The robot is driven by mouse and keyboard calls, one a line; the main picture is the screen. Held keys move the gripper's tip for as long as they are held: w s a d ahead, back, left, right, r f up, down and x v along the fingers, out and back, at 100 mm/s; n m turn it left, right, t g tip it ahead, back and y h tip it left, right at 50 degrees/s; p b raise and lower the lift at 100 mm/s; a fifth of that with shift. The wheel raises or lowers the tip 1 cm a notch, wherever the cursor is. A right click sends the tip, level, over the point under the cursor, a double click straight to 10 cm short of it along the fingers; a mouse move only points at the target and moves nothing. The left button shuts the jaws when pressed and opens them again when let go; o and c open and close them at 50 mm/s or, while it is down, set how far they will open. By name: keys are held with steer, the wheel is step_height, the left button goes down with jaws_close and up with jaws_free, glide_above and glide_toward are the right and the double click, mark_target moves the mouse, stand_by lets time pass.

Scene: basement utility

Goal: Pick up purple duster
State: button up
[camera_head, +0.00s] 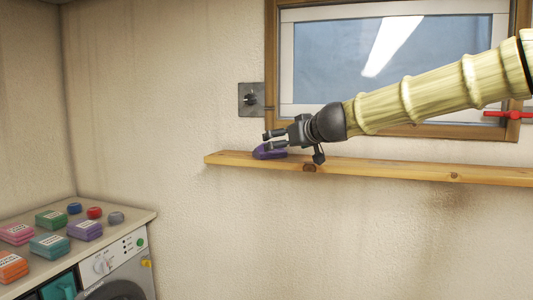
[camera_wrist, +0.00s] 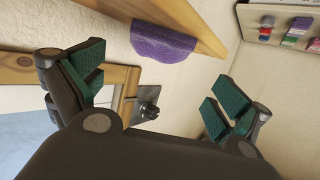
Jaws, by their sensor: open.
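The purple duster (camera_head: 268,152) lies on the wooden shelf (camera_head: 400,168) near its left end. In the wrist view the duster (camera_wrist: 163,43) shows as a purple rounded shape at the edge of the shelf (camera_wrist: 205,28). My gripper (camera_head: 270,140) is just above and to the right of the duster in the head view, and partly overlaps it there. In the wrist view my gripper (camera_wrist: 152,88) has its green-padded fingers wide apart, with nothing between them. The duster is beyond the gap between the fingers, and I cannot tell whether a finger touches it.
A window (camera_head: 390,60) is behind my arm above the shelf. A wall switch (camera_head: 251,99) is left of the window. At lower left, a counter (camera_head: 135,218) over a washing machine (camera_head: 118,270) holds several coloured packs. A red valve handle (camera_head: 508,115) is at right.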

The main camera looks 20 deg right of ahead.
mark_target(273, 152)
steer(key=x, duration=0.5)
steer(key=shift+w+r, duration=0.15)
steer(key=shift+r, duration=0.2)
steer(key=shift+w+a+p, duration=0.1)
steer(key=shift+w+p, duration=0.1)
steer(key=shift+p, duration=0.1)
steer(key=shift+d+p+x, duration=0.15)
steer(key=shift+p+x, duration=0.05)
steer(key=shift+x, duration=0.55)
steer(key=shift+d+p+x, duration=0.15)
steer(key=shift+x, duration=1.7)
steer(key=shift+r, duration=0.1)
